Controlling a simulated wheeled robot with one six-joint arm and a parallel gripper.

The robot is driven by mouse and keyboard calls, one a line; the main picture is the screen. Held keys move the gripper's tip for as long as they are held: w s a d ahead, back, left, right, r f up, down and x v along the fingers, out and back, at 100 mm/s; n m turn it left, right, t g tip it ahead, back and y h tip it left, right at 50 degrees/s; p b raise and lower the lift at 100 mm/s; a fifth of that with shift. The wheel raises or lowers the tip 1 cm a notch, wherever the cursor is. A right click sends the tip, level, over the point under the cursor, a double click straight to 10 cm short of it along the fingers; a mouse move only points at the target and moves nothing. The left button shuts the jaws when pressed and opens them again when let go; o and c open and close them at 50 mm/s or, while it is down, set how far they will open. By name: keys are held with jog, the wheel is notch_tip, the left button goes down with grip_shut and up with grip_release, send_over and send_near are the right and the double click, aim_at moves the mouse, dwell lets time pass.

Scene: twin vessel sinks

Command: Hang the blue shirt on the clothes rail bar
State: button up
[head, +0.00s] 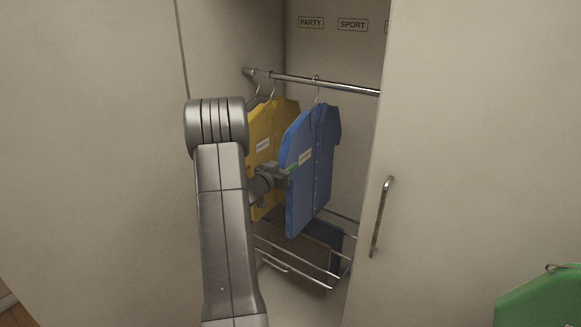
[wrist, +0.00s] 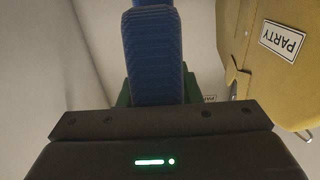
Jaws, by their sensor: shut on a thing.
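The blue shirt (head: 310,170) is upright inside the wardrobe, its hanger hook (head: 317,84) at the level of the clothes rail bar (head: 330,85). The hook appears to be over the bar, though I cannot tell whether the bar carries its weight. My gripper (head: 284,171) is shut on the blue shirt at its left edge. In the wrist view the blue shirt (wrist: 152,55) runs up from between the jaws, seen edge-on. The fingertips are partly hidden.
A yellow shirt (head: 263,125) with a PARTY label hangs left of the blue one, close beside my gripper; it also shows in the wrist view (wrist: 262,80). A wire rack (head: 300,262) is below. A wardrobe door (head: 470,120) stands at right. A green item (head: 540,300) is at lower right.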

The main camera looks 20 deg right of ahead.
jog(key=shift+w+a, duration=0.1)
dwell(0.3)
jog(key=shift+f+b, duration=0.3)
jog(key=o, duration=1.2)
jog(key=b+v, duration=0.2)
jog(key=v, duration=1.1)
jog(key=shift+s+a, duration=0.25)
jog(key=shift+s, duration=0.05)
